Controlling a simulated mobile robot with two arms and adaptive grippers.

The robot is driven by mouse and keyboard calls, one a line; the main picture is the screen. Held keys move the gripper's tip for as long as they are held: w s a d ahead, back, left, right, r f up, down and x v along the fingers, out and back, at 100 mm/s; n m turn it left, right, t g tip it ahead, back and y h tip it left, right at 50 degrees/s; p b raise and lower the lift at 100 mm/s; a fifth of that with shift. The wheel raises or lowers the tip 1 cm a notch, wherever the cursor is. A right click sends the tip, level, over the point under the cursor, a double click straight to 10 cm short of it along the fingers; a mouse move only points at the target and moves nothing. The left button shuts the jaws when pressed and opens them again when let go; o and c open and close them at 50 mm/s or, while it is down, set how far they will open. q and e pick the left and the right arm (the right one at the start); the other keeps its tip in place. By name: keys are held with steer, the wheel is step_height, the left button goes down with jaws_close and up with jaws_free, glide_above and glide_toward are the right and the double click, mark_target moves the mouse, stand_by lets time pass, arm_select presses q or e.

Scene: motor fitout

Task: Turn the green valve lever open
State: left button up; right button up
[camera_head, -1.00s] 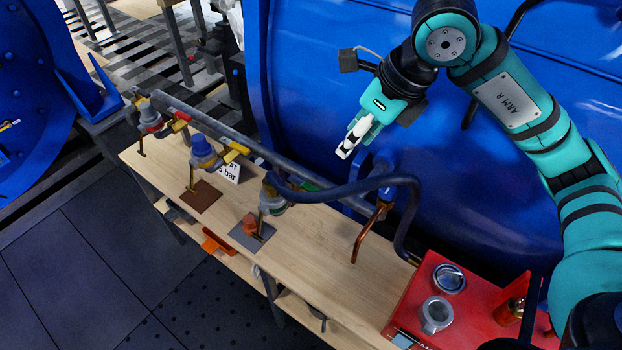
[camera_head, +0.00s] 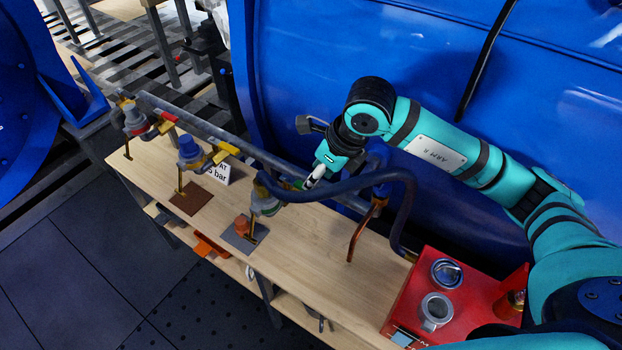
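The green valve lever (camera_head: 297,184) shows as a small green strip beside the pipe on the wooden bench, partly hidden by the dark blue hose and my fingers. Its valve body (camera_head: 264,200) stands just to the left, under the hose. My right gripper (camera_head: 312,181) reaches down from the upper right, its pale fingertips right at the right end of the green lever. The frame does not show whether they touch it, or how far apart the fingers are. My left gripper is not in view.
A yellow-handled valve (camera_head: 190,148) and a red-handled valve (camera_head: 134,118) stand further left along the pipe. The dark blue hose (camera_head: 350,188) arches close to my fingers. A copper pipe (camera_head: 357,235) and a red box (camera_head: 405,300) are to the right. A large blue housing (camera_head: 400,50) rises behind.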

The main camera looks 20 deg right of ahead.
mark_target(299, 185)
steer(key=shift+p+x, duration=0.3)
steer(key=shift+x, duration=1.95)
jaws_close()
